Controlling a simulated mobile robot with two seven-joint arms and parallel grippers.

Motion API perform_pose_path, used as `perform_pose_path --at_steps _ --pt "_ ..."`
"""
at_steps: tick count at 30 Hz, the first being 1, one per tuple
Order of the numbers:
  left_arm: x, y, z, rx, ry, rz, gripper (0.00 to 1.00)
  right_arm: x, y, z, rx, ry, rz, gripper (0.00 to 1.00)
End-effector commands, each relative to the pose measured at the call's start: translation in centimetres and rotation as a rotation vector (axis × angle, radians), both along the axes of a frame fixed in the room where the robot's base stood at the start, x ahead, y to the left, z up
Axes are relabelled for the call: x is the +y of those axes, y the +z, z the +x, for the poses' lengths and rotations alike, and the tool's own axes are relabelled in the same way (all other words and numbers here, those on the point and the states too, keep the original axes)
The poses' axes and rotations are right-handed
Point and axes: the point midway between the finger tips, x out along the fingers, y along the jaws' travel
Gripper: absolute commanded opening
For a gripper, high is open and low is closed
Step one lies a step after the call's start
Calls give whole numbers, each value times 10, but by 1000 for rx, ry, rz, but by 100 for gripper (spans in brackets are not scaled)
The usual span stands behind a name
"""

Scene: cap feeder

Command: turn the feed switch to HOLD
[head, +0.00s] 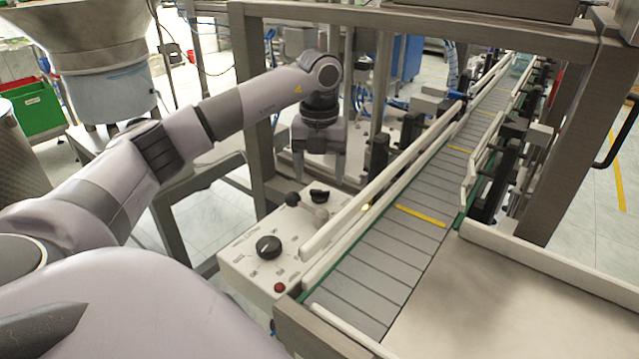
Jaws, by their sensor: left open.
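A pale control box (243,265) stands at the left side of the conveyor. On its top are a large round black knob (268,247) with a light pointer mark and a smaller black knob (319,196) farther back. The printed labels are too small to read, so I cannot tell which knob is the feed switch or its setting. My left gripper (320,168) points down beyond the back of the box, near the smaller knob in the picture. Its two fingers are apart, with nothing seen between them. My right gripper is not in view.
The box also carries a red button (280,287), a grey round part (321,214) and a small black part (292,199). White guide rails (385,180) line the slatted conveyor (385,255). A metal frame post (252,110) stands behind my left forearm.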

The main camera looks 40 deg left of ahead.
Motion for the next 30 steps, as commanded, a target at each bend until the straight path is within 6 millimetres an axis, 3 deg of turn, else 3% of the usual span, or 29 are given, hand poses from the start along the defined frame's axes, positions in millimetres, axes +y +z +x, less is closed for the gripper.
perform_pose_path --at_steps 3,9,30 --pt "0 20 1 -4 1 -1 70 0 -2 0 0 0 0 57" --pt "0 36 0 -1 1 -1 70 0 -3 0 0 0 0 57" --pt "0 37 0 0 1 0 70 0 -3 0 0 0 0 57"
